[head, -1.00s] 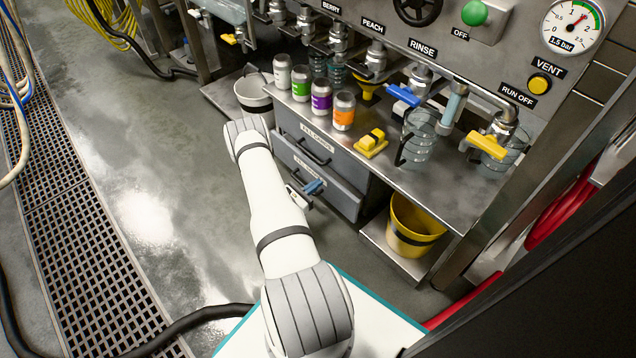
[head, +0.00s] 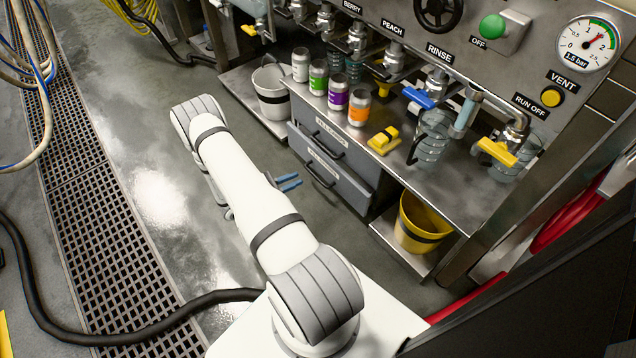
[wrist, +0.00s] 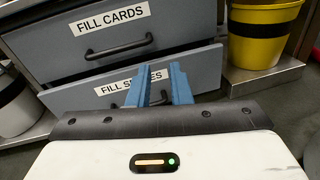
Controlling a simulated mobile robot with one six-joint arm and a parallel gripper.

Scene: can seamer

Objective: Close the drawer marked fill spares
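The lower grey drawer (wrist: 75,98) carries the FILL SPARES label, partly hidden behind my fingers in the wrist view. It also shows under the bench in the head view (head: 351,187).
The FILL CARDS drawer (wrist: 150,45) is above and looks shut. A yellow bucket (head: 418,222) stands right of the drawers, a white bucket (head: 272,92) left. Several cans stand on the bench (head: 440,185). Floor left of my arm is open.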

